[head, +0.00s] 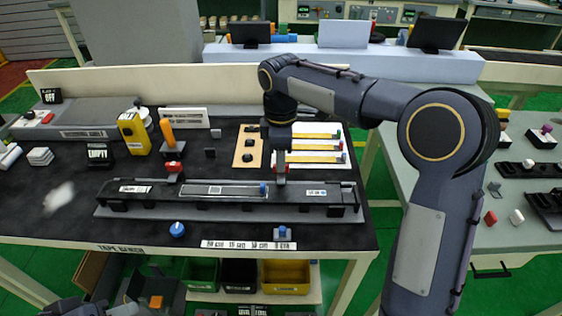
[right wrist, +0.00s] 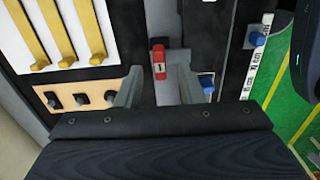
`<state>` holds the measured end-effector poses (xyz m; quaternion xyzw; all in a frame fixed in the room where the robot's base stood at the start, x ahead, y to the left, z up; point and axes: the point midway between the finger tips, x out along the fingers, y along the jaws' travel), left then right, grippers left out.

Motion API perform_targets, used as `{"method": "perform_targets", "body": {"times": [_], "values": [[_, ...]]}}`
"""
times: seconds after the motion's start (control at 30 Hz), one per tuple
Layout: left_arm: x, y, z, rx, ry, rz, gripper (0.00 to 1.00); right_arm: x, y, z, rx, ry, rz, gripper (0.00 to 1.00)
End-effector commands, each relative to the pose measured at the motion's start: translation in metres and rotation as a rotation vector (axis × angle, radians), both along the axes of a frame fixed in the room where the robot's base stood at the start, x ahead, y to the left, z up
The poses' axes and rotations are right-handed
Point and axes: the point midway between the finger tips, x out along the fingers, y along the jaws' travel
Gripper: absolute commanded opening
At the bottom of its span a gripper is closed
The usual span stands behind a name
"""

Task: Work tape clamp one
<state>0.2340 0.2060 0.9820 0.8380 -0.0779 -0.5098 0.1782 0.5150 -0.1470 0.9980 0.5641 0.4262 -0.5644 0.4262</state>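A long black tape fixture (head: 230,204) lies along the front of the bench. One red-topped clamp (head: 173,167) stands at its left back edge. A second red clamp (right wrist: 158,60) shows in the right wrist view, ahead of and between my fingers. My right gripper (head: 281,166) points down at the fixture's back edge, over the right part, and hides most of that clamp in the head view. In the right wrist view my right gripper (right wrist: 158,88) is open, its fingers apart, with no contact visible. Grey parts at the head view's bottom left seem to be my left gripper (head: 90,306); its fingers are unclear.
A blue knob (head: 263,188) sits on the fixture, close to my right finger. A white board with yellow strips (head: 313,144) and a tan holder with black knobs (head: 248,146) lie behind. A yellow device (head: 132,132) stands left. Another blue knob (head: 177,229) is in front.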

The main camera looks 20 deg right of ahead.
Motion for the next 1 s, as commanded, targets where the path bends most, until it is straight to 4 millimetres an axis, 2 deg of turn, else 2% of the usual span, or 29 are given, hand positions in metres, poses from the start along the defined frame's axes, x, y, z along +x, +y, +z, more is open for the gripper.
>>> {"method": "perform_targets", "body": {"times": [0.03,0.2,0.47,0.5,0.77,1.0], "values": [[0.000,0.000,-0.001,0.000,0.000,0.000,0.36,0.000,0.000,-0.008,-0.001,0.002,-0.001,0.35],[0.000,0.000,-0.001,0.000,0.000,0.000,0.36,0.000,0.000,-0.021,0.000,0.001,-0.002,0.35],[0.000,0.000,-0.001,0.000,0.000,0.000,0.36,0.000,0.000,-0.023,0.000,0.000,-0.003,0.35],[0.000,0.000,-0.001,0.000,0.000,0.000,0.36,0.000,0.000,-0.023,0.000,0.000,-0.003,0.33],[0.000,0.000,-0.001,0.000,0.000,0.000,0.36,0.000,0.000,-0.023,0.001,0.000,-0.003,0.00],[0.000,0.000,-0.001,0.000,0.000,0.000,0.36,0.000,0.000,-0.022,0.001,0.001,-0.010,0.00]]}}
